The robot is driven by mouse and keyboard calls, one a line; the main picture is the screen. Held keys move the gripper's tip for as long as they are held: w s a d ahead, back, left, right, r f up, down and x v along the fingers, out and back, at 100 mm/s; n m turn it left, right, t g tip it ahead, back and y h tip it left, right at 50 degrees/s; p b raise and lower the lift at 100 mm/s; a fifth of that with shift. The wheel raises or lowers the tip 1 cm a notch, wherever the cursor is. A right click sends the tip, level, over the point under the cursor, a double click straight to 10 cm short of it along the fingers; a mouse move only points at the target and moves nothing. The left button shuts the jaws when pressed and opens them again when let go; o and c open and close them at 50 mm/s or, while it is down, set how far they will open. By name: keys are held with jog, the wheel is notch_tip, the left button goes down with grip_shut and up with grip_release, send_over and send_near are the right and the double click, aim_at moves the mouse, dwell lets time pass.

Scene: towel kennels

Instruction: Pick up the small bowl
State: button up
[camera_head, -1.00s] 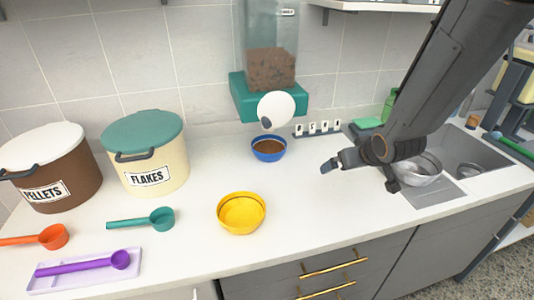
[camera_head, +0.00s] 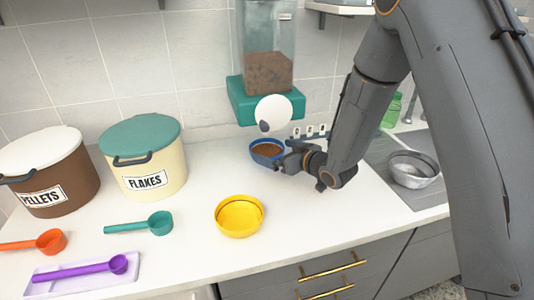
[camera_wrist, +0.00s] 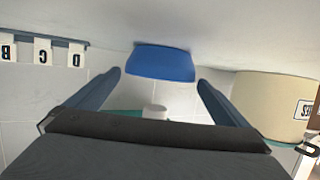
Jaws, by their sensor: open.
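The small blue bowl (camera_head: 266,151) stands on the white counter below the dispenser and holds brown food. In the wrist view the blue bowl (camera_wrist: 161,63) shows upside down, ahead of and between the fingers. My gripper (camera_head: 281,157) is close to the bowl's right front side in the head view and overlaps its edge there. The wrist view shows my gripper (camera_wrist: 158,92) open, its two fingers spread and nothing held between them. I cannot tell whether a finger touches the bowl.
A dispenser with a teal base (camera_head: 266,101) and white knob stands behind the bowl. A yellow bowl (camera_head: 239,216) is in front. The FLAKES bin (camera_head: 146,160), PELLETS bin (camera_head: 48,172) and several scoops are at left. A metal bowl (camera_head: 413,169) is by the sink at right.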

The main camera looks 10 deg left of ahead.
aim_at(270, 149)
jog(key=shift+p+x, duration=0.45)
jog(key=shift+x, duration=1.25)
jog(key=c, duration=0.7)
